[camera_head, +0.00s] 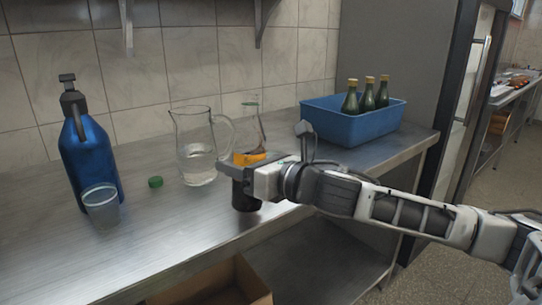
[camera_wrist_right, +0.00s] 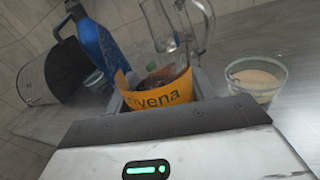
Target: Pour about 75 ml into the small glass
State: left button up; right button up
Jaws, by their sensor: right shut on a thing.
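A clear bottle with an orange label (camera_head: 249,159) and dark contents stands close to upright near the front edge of the counter. My right gripper (camera_head: 251,178) is shut around it and hides part of it. I cannot tell if its base touches the counter. The label also shows in the right wrist view (camera_wrist_right: 165,98). A small glass-like cup (camera_head: 101,206) stands at the left, in front of the blue bottle, apart from the gripper. In the right wrist view, a small glass (camera_wrist_right: 256,80) with pale contents stands right of the label. My left gripper is not in view.
A glass pitcher (camera_head: 197,164) with clear liquid stands left of the held bottle. A green cap (camera_head: 155,182) lies left of it. A blue bottle (camera_head: 88,155) stands at the far left. A blue bin (camera_head: 355,126) holds several dark bottles. The front-left counter is clear.

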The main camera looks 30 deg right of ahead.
jog(key=shift+w+d+n, duration=0.2)
jog(key=shift+d+n, duration=0.05)
jog(key=shift+n, duration=0.65)
jog(key=shift+s+f, duration=0.1)
dwell(1.3)
